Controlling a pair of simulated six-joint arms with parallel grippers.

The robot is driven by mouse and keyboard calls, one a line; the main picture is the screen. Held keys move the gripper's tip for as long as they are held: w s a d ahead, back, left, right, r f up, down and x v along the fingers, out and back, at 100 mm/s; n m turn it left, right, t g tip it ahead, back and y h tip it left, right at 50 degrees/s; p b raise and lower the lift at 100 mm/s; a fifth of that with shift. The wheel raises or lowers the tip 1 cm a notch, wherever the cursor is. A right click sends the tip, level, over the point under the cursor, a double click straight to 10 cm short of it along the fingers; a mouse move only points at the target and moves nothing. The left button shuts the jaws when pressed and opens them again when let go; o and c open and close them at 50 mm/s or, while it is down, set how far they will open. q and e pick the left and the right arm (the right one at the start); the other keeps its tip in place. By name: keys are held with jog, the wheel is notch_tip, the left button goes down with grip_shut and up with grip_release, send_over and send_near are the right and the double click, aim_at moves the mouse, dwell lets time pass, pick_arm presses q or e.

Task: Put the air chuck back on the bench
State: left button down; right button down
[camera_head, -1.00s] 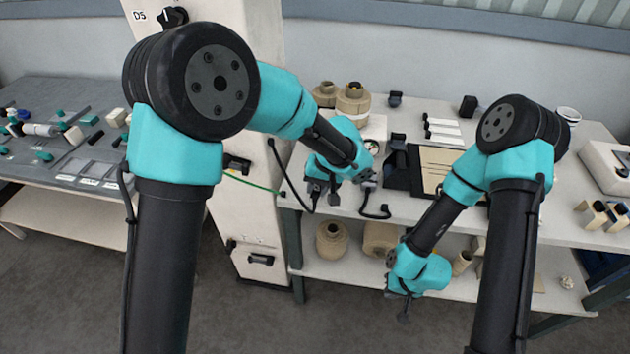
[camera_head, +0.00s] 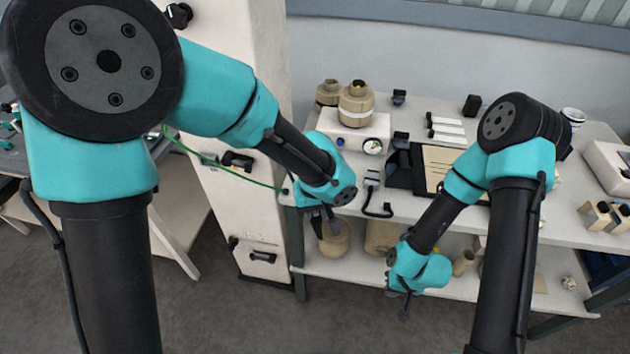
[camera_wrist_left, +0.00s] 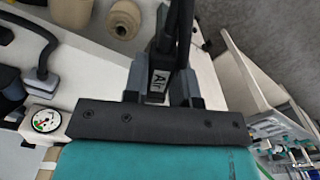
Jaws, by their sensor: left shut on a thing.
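My left gripper (camera_head: 325,222) is at the left front corner of the white bench (camera_head: 425,208), by its front edge. In the left wrist view its fingers (camera_wrist_left: 158,88) are shut on the air chuck (camera_wrist_left: 158,76), a dark piece with a white "Air" label. Dark tubing runs up from the chuck in that view. In the head view the chuck is too small and covered to make out clearly. My right gripper (camera_head: 403,301) hangs low in front of the lower shelf. Its jaws are too small to read.
A pressure gauge (camera_head: 372,146) on a white box stands behind my left gripper. A black hooked fixture (camera_head: 378,197) is at the bench's front edge. Paper rolls (camera_head: 334,241) sit on the lower shelf. A green hose (camera_head: 225,168) crosses the white column (camera_head: 235,205).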

pick_arm(q)
jog(key=w, duration=0.4)
jog(key=w+f, duration=0.1)
jog(key=w, duration=0.9)
jog(key=shift+f, duration=0.15)
jog(key=shift+w, duration=0.25)
jog(key=shift+w+f, duration=0.25)
jog(key=shift+f, duration=1.55)
jog(key=shift+f, duration=0.15)
jog(key=c, duration=0.9)
grip_release()
